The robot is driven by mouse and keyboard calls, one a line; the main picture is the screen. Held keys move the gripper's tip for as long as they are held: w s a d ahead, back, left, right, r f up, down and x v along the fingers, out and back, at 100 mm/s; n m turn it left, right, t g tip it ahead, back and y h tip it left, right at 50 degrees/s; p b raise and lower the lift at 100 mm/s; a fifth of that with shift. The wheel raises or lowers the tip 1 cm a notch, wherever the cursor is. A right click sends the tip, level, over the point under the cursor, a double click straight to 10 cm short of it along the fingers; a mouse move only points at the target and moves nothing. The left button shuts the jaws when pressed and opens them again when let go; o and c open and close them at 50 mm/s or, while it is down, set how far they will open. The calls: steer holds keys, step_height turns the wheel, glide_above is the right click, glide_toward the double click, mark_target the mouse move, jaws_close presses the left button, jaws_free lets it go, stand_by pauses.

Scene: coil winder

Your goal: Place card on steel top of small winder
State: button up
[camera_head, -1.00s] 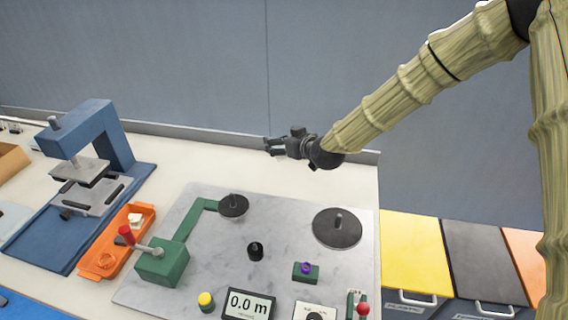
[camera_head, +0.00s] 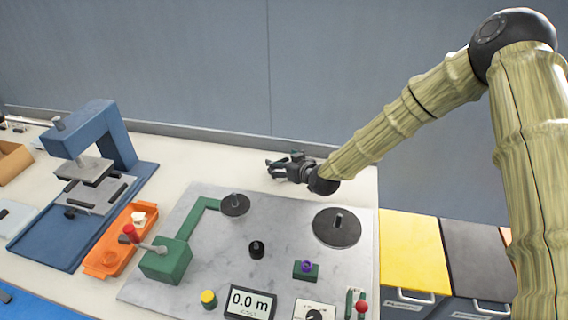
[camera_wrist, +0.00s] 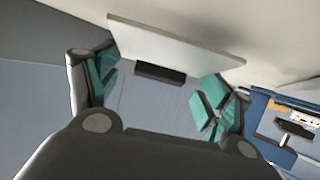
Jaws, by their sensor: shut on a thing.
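My gripper (camera_head: 274,166) is over the back of the bench, behind the grey marble-patterned plate. In the wrist view its teal-padded fingers (camera_wrist: 160,80) are shut on a flat white card (camera_wrist: 175,40), which spans between and past the fingertips. A dark block (camera_wrist: 160,73) shows just below the card's edge. In the head view the card cannot be made out. The marble-patterned plate (camera_head: 215,262) carries a green crank box (camera_head: 165,262) with a red knob and two black discs (camera_head: 235,205) (camera_head: 337,228). I cannot tell which surface is the winder's steel top.
A blue press-like frame (camera_head: 112,135) with steel plates stands at the left. An orange tray (camera_head: 100,258) lies beside it. A display (camera_head: 250,302) reads 0.0 m at the front. Yellow (camera_head: 412,250) and grey bins stand right of the bench. A wall closes off the back.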

steer(key=shift+f, duration=0.4)
steer(key=o, duration=1)
steer(key=shift+f, duration=0.1)
